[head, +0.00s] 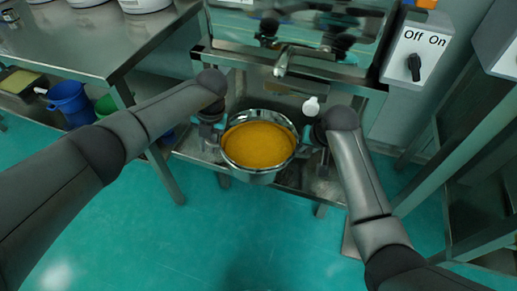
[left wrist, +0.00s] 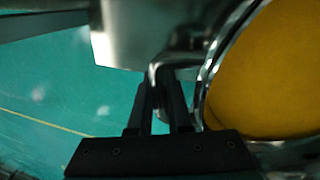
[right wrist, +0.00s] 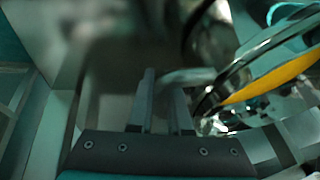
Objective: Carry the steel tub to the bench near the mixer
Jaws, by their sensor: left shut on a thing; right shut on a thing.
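The steel tub (head: 259,176) is a round shiny vessel filled with orange-yellow material, in the middle of the head view. Its rim and contents also show at the right of the left wrist view (left wrist: 262,80) and of the right wrist view (right wrist: 265,80). My left gripper (head: 212,128) is at the tub's left side, shut on a handle there. My right gripper (head: 315,135) is at the tub's right side, shut on the other handle, seen between its fingers in the right wrist view (right wrist: 185,77). The tub looks roughly level. The mixer cannot be made out with certainty.
A steel machine with a spout (head: 284,62) stands behind the tub. A steel bench (head: 90,45) with white containers is at upper left, blue bucket (head: 70,102) and green bucket (head: 106,104) below. An Off/On switch box (head: 417,52) is upper right. Green floor in front is clear.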

